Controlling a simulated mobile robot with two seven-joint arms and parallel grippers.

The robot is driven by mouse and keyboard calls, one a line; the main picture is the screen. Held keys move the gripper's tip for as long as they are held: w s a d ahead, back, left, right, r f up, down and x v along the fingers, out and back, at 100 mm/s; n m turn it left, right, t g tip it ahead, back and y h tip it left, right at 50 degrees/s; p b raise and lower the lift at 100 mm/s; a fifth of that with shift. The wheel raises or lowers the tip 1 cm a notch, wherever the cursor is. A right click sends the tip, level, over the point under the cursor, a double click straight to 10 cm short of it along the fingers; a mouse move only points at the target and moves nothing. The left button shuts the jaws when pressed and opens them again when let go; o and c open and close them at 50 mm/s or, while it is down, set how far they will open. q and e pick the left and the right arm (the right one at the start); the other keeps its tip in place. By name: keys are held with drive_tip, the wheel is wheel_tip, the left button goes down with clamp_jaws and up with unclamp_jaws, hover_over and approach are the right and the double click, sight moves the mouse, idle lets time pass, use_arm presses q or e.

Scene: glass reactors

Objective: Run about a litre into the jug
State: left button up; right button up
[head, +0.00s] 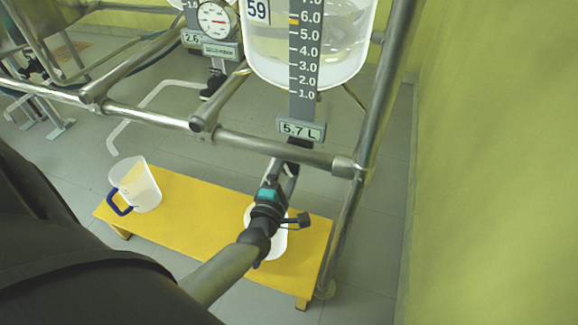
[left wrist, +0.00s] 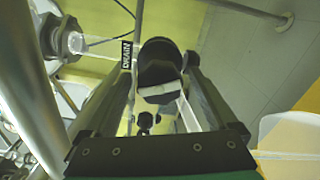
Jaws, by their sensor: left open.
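A glass vessel (head: 345,55) marked 59 hangs in a steel frame, with a level scale (head: 305,65) and a display (head: 301,130) reading 5.7 L. My left gripper (head: 289,172) is under the display, above the bench. In the left wrist view its fingers (left wrist: 165,85) are open on either side of a black handle (left wrist: 160,62) beside a tag reading DRAIN (left wrist: 126,54); I cannot tell whether they touch it. A white jug (head: 279,245) stands on the yellow bench below, mostly hidden by my wrist. My right gripper is out of view.
A second jug (head: 143,183) with a blue handle stands at the left of the yellow bench (head: 195,215). Frame rails (head: 255,143) cross above the bench. A post (head: 372,130) and a green wall (head: 490,180) close off the right. A neighbouring gauge (head: 213,18) is at the top.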

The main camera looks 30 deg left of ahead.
use_arm(q)
drive_tip(key=shift+s+d, duration=0.1)
drive_tip(key=shift+s, duration=0.25)
drive_tip(key=p+v, duration=0.3)
drive_tip(key=v, duration=1.1)
drive_tip(key=shift+s, duration=0.2)
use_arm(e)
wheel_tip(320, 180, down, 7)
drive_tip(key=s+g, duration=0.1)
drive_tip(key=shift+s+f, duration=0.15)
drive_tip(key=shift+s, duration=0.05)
use_arm(q)
drive_tip(key=shift+d, duration=0.1)
idle(5.3)
